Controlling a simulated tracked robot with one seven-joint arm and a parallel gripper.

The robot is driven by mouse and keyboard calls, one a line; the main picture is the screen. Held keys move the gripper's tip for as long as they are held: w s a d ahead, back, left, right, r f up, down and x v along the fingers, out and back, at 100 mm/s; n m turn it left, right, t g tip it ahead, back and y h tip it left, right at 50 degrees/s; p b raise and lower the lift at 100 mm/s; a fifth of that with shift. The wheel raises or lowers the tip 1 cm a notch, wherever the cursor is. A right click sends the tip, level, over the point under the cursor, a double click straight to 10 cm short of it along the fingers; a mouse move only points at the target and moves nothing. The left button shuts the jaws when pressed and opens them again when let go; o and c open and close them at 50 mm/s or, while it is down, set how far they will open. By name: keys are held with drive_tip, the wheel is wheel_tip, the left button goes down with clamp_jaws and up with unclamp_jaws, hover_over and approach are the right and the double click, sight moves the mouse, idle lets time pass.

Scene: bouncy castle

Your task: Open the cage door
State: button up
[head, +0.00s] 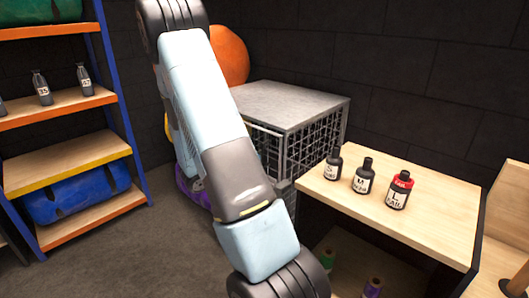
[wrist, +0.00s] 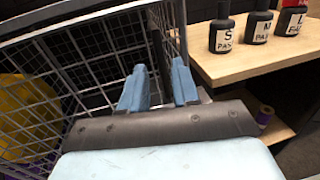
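The cage (head: 290,104) has a flat grey top and wire mesh sides. It stands against the dark wall, partly hidden by my arm in the head view. In the wrist view, a grey-framed mesh panel (wrist: 90,52) fills the left and a narrower mesh panel (wrist: 168,30) stands behind the fingers. I cannot tell surely which panel is the door or how far it is open. My gripper (wrist: 158,66) has two blue fingers set apart, close to the mesh, with nothing clearly held between them. The head view does not show the fingers.
A wooden table (head: 440,222) with several dark labelled bottles (head: 364,176) stands right beside the cage. A yellow round object (wrist: 25,110) shows through the mesh. An orange ball (head: 230,56) is behind the cage. A shelf (head: 70,105) stands left, with clear floor (head: 130,250) before it.

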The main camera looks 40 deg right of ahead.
sight(262, 151)
drive_tip(key=shift+s+d, duration=0.15)
drive_tip(key=shift+d, duration=1.2)
drive_tip(key=shift+s+d, duration=0.15)
drive_tip(key=shift+d, duration=1.15)
clamp_jaws()
